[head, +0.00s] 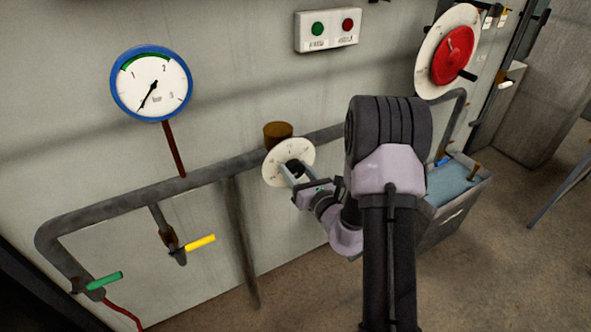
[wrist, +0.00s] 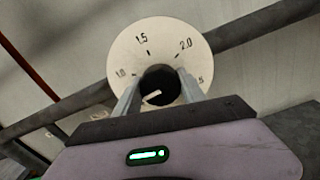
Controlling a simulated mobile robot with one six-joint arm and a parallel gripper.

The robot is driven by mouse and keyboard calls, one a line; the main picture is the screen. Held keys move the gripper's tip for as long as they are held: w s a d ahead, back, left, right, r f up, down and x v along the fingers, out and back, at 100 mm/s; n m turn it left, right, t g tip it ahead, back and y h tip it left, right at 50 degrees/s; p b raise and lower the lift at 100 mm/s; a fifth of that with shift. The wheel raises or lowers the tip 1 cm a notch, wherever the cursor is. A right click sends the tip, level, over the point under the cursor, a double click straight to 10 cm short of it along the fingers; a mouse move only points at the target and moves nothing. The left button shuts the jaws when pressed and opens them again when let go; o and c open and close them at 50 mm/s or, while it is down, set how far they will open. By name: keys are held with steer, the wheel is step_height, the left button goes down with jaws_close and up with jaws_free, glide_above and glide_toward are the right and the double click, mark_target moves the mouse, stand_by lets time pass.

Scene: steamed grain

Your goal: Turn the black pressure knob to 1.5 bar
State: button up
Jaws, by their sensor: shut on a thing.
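The black pressure knob (wrist: 163,80) sits at the centre of a white dial plate (wrist: 150,38) marked 1.0, 1.5 and 2.0. A short white pointer line on the knob lies at its lower left, below the 1.0 mark and away from 1.5. My gripper (wrist: 160,90) has one finger on each side of the knob and is shut on it. In the head view the dial plate (head: 274,163) is on the pipe, with my gripper (head: 293,171) at its front. The blue-rimmed gauge (head: 150,83) has its needle pointing down left, below the 1.
A horizontal pipe (head: 205,176) runs along the wall. Green (head: 104,281) and yellow (head: 200,242) valve handles are at lower left. A button box (head: 327,30) and red wheel (head: 452,55) are above. A bin (head: 452,215) stands at right.

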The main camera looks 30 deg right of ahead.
steer(key=m+p, duration=0.3)
steer(key=m, duration=0.1)
steer(key=shift+r+m+p, duration=0.2)
steer(key=shift+m+p, duration=0.1)
steer(key=shift+p, duration=0.1)
steer(key=m+p, duration=0.4)
steer(key=m, duration=0.1)
steer(key=m+p, duration=0.3)
steer(key=m, duration=0.1)
steer(key=shift+f+m, duration=0.1)
steer(key=shift+m, duration=0.3)
steer(key=shift+f+m+p, duration=0.15)
steer(key=shift+m+p, duration=0.9)
steer(key=shift+m, duration=1.25)
steer(key=o, duration=1.4)
steer(key=s, duration=1.7)
steer(key=shift+s+d, duration=0.2)
steer(key=shift+d, duration=0.15)
